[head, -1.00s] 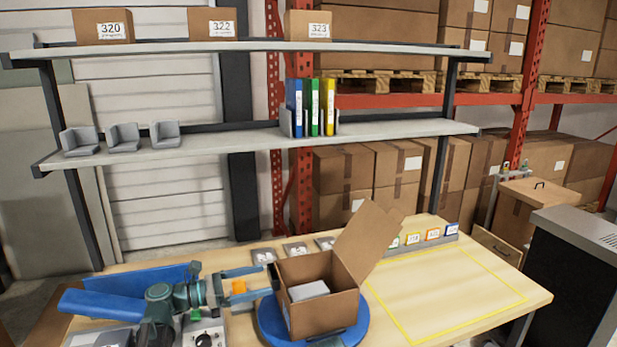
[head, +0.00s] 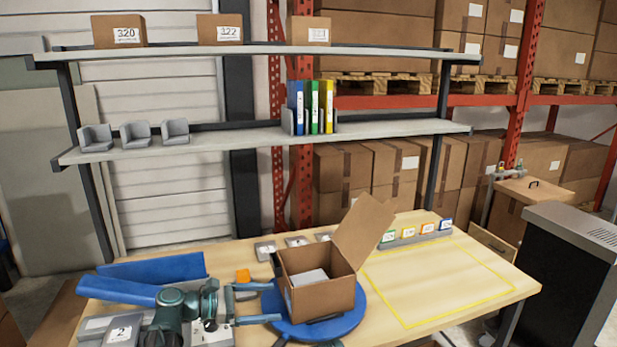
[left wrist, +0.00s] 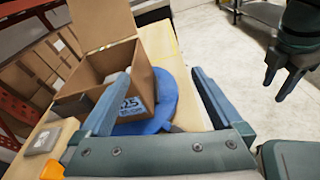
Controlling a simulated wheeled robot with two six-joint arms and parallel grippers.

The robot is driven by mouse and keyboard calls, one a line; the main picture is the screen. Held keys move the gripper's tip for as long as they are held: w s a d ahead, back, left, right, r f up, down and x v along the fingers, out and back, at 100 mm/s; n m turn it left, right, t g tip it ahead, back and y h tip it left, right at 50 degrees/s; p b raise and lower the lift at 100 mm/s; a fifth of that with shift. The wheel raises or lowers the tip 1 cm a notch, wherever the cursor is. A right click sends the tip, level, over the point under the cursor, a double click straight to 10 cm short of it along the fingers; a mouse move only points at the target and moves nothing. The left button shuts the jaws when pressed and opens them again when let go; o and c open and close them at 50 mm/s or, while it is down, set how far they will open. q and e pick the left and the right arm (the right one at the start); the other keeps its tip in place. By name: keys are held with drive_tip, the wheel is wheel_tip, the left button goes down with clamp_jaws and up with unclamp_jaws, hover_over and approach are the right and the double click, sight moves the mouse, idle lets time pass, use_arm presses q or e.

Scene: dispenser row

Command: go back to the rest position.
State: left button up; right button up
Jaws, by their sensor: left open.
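My left gripper (head: 264,302) is open and empty, just left of the open cardboard box (head: 330,298) and over the left side of the blue round turntable (head: 345,328). In the left wrist view, the two fingers of my left gripper (left wrist: 158,102) are spread wide, with the box (left wrist: 135,88) beyond them and the turntable (left wrist: 180,88) below. A pale object (head: 309,277) lies inside the box. In the left wrist view, a dark part of what looks like my right arm (left wrist: 295,45) shows at the upper right; its jaw state is unclear.
A small orange block (head: 243,275) sits behind my left gripper. A yellow-outlined area (head: 440,282) on the table is empty. A rack of numbered cards (head: 415,235) stands behind it. Shelves with binders (head: 314,107) and grey holders (head: 134,133) rise behind the table.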

use_arm(q)
drive_tip(key=s+d+f+m+g+y, duration=0.1)
drive_tip(key=s+f+m+g+y, duration=0.1)
drive_tip(key=s+f+m+y, duration=0.3)
drive_tip(key=s+f+m+g+y, duration=0.1)
drive_tip(key=s+f+m+y, duration=0.15)
drive_tip(key=f+m, duration=0.4)
drive_tip(key=s+a+f+m+g+y, duration=0.1)
drive_tip(key=s+a+f+m+y, duration=0.5)
drive_tip(key=s+a+m+y, duration=0.15)
drive_tip(key=s+d+m+g+y, duration=0.1)
drive_tip(key=s+d+m, duration=0.3)
drive_tip(key=d, duration=0.7)
drive_tip(key=shift+s+r+p, duration=0.4)
drive_tip(key=shift+s+p, duration=0.05)
drive_tip(key=shift+s, duration=0.05)
use_arm(e)
drive_tip(key=shift+r, duration=0.4)
